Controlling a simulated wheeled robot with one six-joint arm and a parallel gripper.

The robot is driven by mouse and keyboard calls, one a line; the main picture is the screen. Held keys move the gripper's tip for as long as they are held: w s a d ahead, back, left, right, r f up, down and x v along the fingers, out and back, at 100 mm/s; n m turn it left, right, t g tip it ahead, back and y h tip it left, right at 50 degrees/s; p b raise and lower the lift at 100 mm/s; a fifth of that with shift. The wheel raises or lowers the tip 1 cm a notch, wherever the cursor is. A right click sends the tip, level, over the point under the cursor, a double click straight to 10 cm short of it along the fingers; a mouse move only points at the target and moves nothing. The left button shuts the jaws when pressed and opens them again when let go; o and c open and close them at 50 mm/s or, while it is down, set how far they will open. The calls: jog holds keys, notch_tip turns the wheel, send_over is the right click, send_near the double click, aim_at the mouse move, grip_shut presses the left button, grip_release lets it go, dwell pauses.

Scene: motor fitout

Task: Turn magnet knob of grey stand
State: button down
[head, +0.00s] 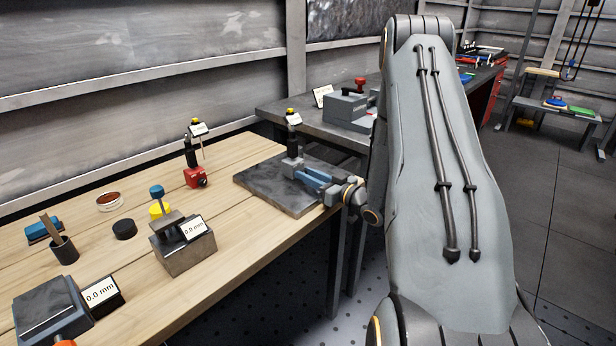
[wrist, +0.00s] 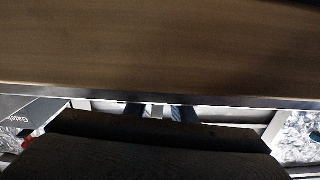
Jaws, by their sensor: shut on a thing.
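The grey stand (head: 289,164) stands on a dark stone plate (head: 272,192) at the back right of the wooden bench. It has a grey block base, an upright black post and a yellow top with a small label. My gripper (head: 303,175) reaches in from the right, its blue fingers against the near right side of the grey base. The fingers are shut on the magnet knob, which they hide in the head view. In the wrist view two blue fingertips (wrist: 162,112) show with a small grey piece between them. The knob's turn position cannot be seen.
A red stand (head: 197,178) with a black post is left of the plate. A grey block with a 0.0 mm display (head: 192,229) stands nearer. Several small items lie at the left. A grey machine (head: 347,110) is on the bench behind.

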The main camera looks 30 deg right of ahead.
jog(key=c, duration=2.5)
grip_release()
jog(key=shift+n+b, duration=0.35)
jog(key=shift+n, duration=1.35)
jog(key=shift+c, duration=0.2)
grip_shut()
jog(key=o, duration=1.1)
grip_release()
jog(key=shift+c, duration=0.2)
jog(key=b+v, duration=0.1)
jog(key=v, duration=0.6)
jog(key=shift+s+d, duration=0.1)
jog(key=shift+s, duration=0.25)
jog(key=shift+s, duration=0.1)
